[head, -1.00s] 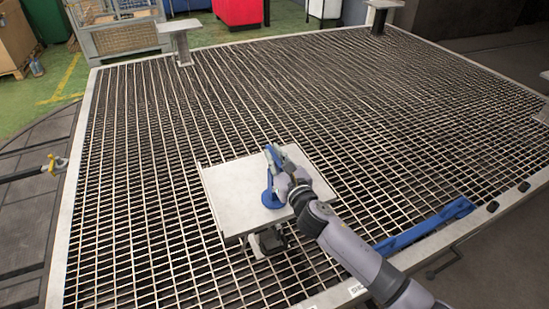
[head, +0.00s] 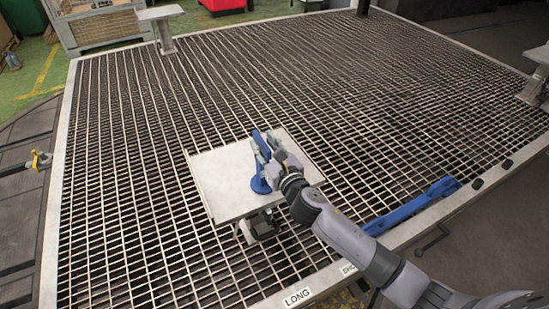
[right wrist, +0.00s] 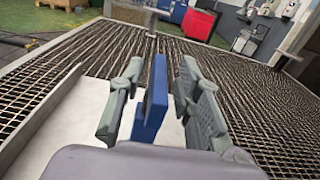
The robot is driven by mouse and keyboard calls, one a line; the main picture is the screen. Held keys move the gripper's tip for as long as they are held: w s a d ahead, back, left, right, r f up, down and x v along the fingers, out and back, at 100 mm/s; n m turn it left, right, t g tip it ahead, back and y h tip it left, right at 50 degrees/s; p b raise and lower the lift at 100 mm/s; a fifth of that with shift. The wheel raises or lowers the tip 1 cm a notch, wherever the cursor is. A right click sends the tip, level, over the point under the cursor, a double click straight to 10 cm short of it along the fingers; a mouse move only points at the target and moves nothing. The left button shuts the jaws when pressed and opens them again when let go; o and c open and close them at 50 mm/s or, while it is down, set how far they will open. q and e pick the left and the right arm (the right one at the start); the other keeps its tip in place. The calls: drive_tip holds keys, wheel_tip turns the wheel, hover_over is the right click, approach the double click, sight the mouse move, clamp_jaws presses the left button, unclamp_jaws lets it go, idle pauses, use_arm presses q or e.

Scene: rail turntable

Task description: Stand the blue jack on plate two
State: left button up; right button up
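The blue jack (head: 259,184) stands upright on a pale flat tray (head: 220,200) above the grating, its round base on the tray's surface. My right gripper (head: 268,147) is at the jack's upper part. In the right wrist view, the blue upright of the jack (right wrist: 154,98) is between the two fingers of my right gripper (right wrist: 160,95), with a narrow gap on each side. Raised plates on posts stand at the back left (head: 160,13) and at the right edge (head: 541,54); I read no number on either. My left gripper is not in view.
A blue bar (head: 412,207) lies along the near right edge of the grating. A lever with a yellow end (head: 41,160) is at the left edge. A wire crate (head: 100,28) and a red bin (head: 222,5) stand behind. Most of the grating (head: 330,90) is clear.

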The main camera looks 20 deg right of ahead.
drive_tip(key=s+d, duration=0.2)
drive_tip(key=s, duration=0.8)
drive_tip(key=shift+s+b, duration=0.2)
drive_tip(key=shift+b, duration=0.1)
drive_tip(key=shift+r, duration=0.1)
